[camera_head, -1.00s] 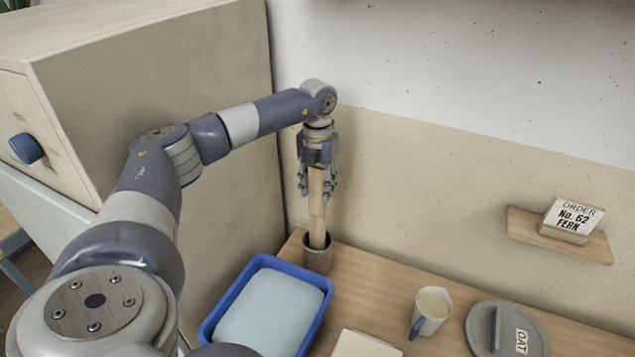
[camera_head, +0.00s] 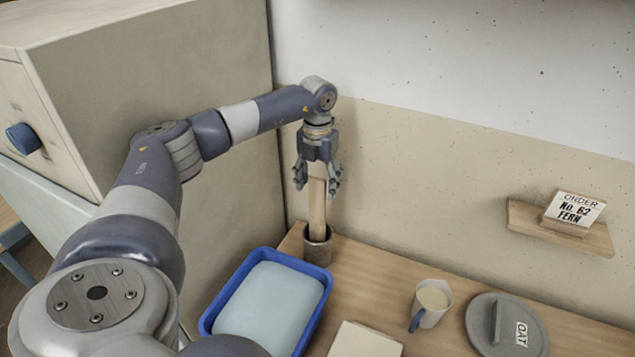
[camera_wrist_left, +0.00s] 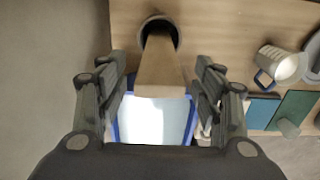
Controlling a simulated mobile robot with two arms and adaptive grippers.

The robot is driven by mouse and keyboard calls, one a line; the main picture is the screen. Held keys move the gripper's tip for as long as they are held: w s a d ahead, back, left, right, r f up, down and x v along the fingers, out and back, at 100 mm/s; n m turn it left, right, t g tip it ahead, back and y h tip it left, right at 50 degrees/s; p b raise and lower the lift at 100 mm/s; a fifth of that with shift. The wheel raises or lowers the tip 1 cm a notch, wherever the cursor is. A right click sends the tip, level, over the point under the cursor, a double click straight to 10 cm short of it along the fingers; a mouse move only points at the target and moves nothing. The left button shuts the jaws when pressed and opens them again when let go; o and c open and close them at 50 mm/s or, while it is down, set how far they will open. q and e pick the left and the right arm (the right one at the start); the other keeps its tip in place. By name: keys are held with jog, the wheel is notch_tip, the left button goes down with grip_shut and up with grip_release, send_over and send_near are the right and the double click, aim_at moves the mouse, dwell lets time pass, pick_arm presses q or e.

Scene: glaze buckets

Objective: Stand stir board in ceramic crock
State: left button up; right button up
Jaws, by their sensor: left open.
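The stir board (camera_head: 317,208) is a flat strip of pale wood. It stands upright, with a slight lean, with its lower end inside the ceramic crock (camera_head: 318,250), a small dark grey-brown pot at the back left of the table. My left gripper (camera_head: 317,186) is above the crock, pointing down, its fingers open on either side of the board's top end. In the left wrist view the board (camera_wrist_left: 161,68) runs from between the spread fingers (camera_wrist_left: 160,100) down into the crock's round mouth (camera_wrist_left: 158,22). The board's bottom end is hidden in the crock. My right gripper is not in view.
A blue tray (camera_head: 207,322) with pale contents sits in front of the crock. A cream mug with a blue handle (camera_head: 430,305) and a grey lid marked OAT (camera_head: 480,320) are to the right. A wall shelf (camera_head: 525,228) holds an order card. A large cabinet (camera_head: 225,120) stands close on the left.

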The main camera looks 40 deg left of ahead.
pick_arm(q)
notch_tip(320, 180, up, 12)
dwell(0.6)
jog(key=shift+f, duration=0.1)
dwell(0.8)
